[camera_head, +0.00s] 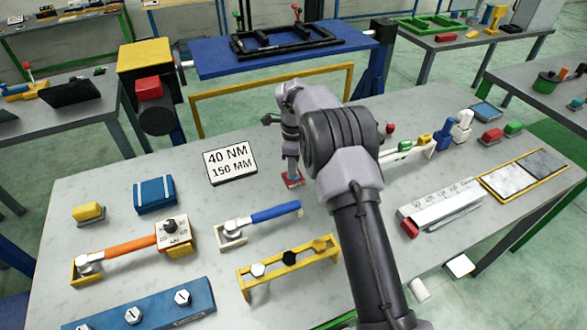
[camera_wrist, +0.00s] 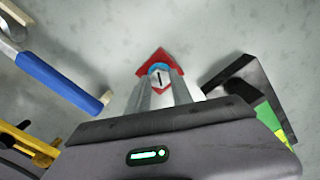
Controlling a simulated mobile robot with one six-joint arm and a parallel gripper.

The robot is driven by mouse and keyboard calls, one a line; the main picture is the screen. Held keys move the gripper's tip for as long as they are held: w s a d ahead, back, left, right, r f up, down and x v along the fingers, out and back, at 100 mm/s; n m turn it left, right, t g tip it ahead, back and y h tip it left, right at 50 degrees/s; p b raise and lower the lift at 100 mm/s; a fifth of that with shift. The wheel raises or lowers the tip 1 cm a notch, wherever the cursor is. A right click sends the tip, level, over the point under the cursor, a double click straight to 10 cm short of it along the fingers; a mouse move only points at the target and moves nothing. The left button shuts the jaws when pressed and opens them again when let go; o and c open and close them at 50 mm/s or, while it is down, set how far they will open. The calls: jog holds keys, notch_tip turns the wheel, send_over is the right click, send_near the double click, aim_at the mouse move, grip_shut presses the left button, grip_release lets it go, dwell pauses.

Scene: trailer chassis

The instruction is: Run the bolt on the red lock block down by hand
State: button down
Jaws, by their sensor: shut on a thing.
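The red lock block (camera_head: 293,183) lies on the grey table near its middle, under my gripper (camera_head: 291,172). In the wrist view the red lock block (camera_wrist: 143,63) shows as a red corner beyond the fingertips. A bolt (camera_wrist: 161,80) with a pale head and a black mark stands at the block between my gripper's fingers (camera_wrist: 162,86). A blue ring (camera_wrist: 159,68) shows around its far side. My gripper is shut on the bolt. The bolt's thread is hidden, so I cannot tell how far it is in.
A blue-handled wrench (camera_head: 265,215) lies close in front, left of the block. A sign reading 40 NM 150 MM (camera_head: 230,162) stands to the left. A yellow rack (camera_head: 285,268) and an orange-handled wrench (camera_head: 130,247) are nearer. Several small coloured parts are at the right.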

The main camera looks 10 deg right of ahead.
jog(key=m, duration=0.2)
jog(key=m+b, duration=0.1)
jog(key=m, duration=0.2)
jog(key=shift+w+r, duration=0.1)
jog(key=shift+r, duration=0.1)
jog(key=shift+m, duration=0.4)
jog(key=c, duration=1.1)
grip_release()
jog(key=shift+f, duration=0.1)
notch_tip(320, 180, up, 18)
jog(key=p, duration=0.5)
jog(key=shift+f+p, duration=0.25)
jog(key=shift+p, duration=0.1)
